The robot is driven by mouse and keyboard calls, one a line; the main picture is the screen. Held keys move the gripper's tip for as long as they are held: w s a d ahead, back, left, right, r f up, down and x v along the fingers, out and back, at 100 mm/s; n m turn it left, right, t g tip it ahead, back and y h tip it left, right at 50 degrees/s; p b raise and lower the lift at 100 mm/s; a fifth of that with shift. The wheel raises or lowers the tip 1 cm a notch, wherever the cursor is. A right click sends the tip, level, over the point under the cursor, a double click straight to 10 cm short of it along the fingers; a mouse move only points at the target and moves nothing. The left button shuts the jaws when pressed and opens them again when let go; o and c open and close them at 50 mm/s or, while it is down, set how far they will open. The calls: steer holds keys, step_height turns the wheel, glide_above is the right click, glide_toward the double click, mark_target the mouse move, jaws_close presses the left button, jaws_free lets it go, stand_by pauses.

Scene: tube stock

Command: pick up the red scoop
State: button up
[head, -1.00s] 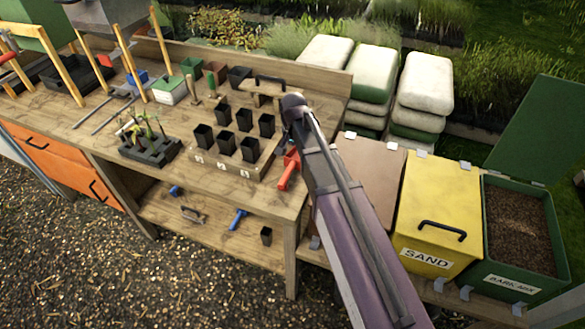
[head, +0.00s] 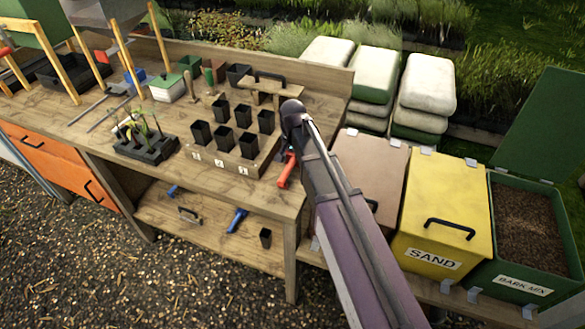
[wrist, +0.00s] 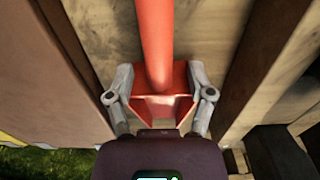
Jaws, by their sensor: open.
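The red scoop (head: 286,171) lies on the wooden bench near its right front corner, partly covered by my arm in the head view. In the wrist view its red handle (wrist: 155,40) runs up to the top edge. Its wider scoop end (wrist: 164,103) is between the two fingers of my gripper (wrist: 160,76). The fingers are open, one on either side of the scoop. Whether either finger touches it, I cannot tell. In the head view my gripper's fingers are hidden behind the arm.
A wooden tray with several black pots (head: 249,145) stands left of the scoop. A brown bin (head: 368,170) and a yellow sand bin (head: 441,205) stand right of the bench. A wooden post or edge (wrist: 262,70) runs right of the scoop in the wrist view.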

steer(key=shift+f, duration=0.3)
stand_by(0.4)
jaws_close()
